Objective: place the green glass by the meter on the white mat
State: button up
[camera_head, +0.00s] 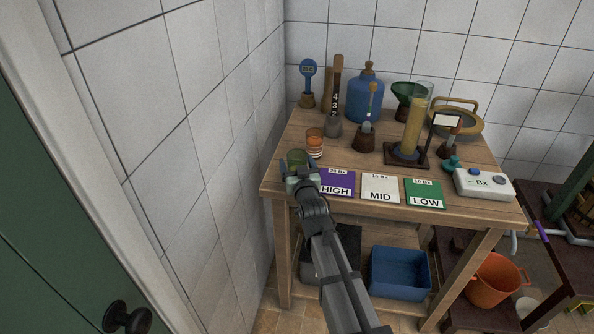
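A green glass (297,157) stands at the table's left front corner, its lower part hidden behind my gripper (301,178). My gripper overlaps the glass; whether its fingers are around it, open or shut, I cannot tell. The white mat (381,196), marked MID, lies between the purple HIGH mat (338,188) and the green LOW mat (425,201). No glass stands on the white mat. The white meter (483,184), marked Bx, is at the right front.
An amber-banded glass (315,147) stands just behind the green one. A tall yellow cylinder (412,129) on a dark stand and a small brown-based vessel (365,139) stand behind the mats. A blue jug (368,97) is at the back. The wall is close on the left.

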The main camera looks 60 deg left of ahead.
jog(key=c, duration=1.1)
jog(key=shift+c, duration=0.2)
jog(key=shift+r, duration=0.15)
notch_tip(320, 180, up, 10)
jog(key=shift+f, duration=0.25)
dwell(0.4)
